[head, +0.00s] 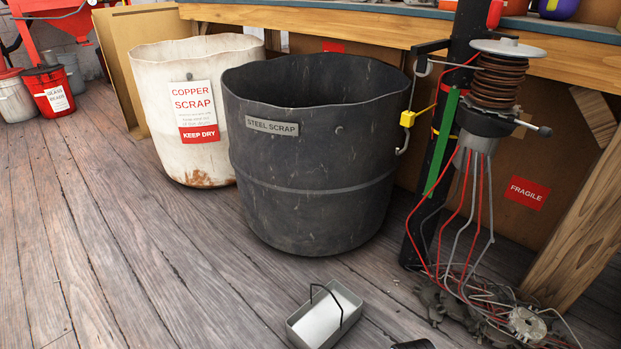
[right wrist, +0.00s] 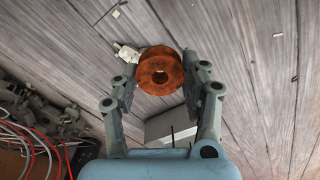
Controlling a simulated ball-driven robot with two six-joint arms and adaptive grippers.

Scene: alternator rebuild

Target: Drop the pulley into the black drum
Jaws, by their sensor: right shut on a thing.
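The pulley (right wrist: 160,70) is a rusty orange-brown wheel with a round hole in its middle, seen in the right wrist view. My right gripper (right wrist: 158,72) is shut on it, with a finger at each side, and the wooden floor shows behind it. The black drum (head: 310,213), labelled "STEEL SCRAP", stands upright in the middle of the head view. Its top is open; its bottom inside is hidden. The drum does not show in the right wrist view. I cannot make out either gripper in the head view.
A white copper scrap drum (head: 165,110) stands close at the black drum's left. A post with a rusty coil (head: 498,80) and hanging wires stands at its right. A grey metal box (head: 345,296) with a wire handle lies in front. The workbench (head: 370,35) runs behind.

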